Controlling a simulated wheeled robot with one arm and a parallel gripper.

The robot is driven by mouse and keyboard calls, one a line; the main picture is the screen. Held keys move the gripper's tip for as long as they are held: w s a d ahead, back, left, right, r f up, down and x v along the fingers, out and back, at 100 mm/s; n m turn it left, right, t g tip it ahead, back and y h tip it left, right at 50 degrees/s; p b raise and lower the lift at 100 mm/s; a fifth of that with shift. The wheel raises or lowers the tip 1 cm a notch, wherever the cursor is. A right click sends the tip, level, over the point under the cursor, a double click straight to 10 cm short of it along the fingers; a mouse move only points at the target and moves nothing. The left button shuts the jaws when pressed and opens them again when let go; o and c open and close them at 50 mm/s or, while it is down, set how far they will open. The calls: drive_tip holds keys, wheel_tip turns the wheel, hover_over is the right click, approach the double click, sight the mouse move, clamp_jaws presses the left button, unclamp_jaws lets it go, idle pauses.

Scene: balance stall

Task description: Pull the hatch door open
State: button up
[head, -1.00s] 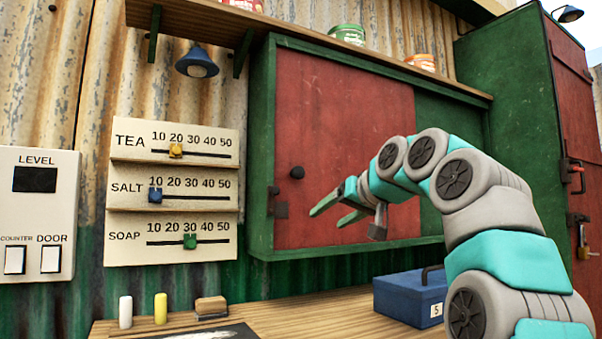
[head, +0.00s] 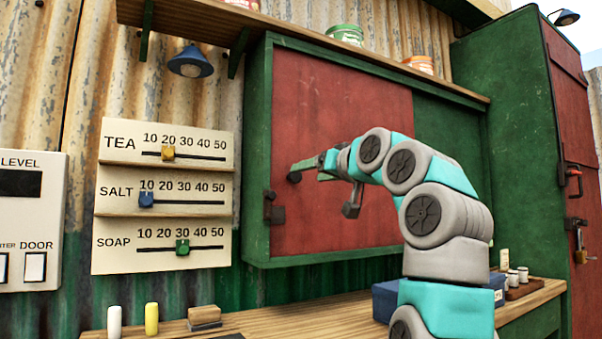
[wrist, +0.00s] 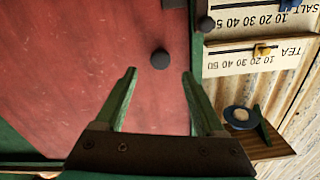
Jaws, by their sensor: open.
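The hatch door is a red panel (head: 335,105) in a green wall cabinet and appears closed. Its round dark knob (head: 294,177) is near the door's left edge. My gripper (head: 308,172) is open in front of the door, with one finger overlapping the knob in the head view. In the wrist view, which is upside down, the knob (wrist: 160,59) shows beyond the fingertips and between their lines, with nothing between the fingers of my gripper (wrist: 160,75). A dark latch (head: 275,210) sits below the knob at the cabinet's left edge.
A board of sliders (head: 165,200) is left of the cabinet, with a panel of switches (head: 30,225) beside it. A shelf (head: 300,35) with tins and a blue lamp (head: 190,62) are above. A blue box (head: 385,300) stands on the wooden counter (head: 280,320) below.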

sight(297, 175)
drive_tip(key=p+x, duration=0.1)
drive_tip(key=x, duration=0.4)
drive_tip(key=shift+p, duration=0.3)
clamp_jaws()
idle(1.0)
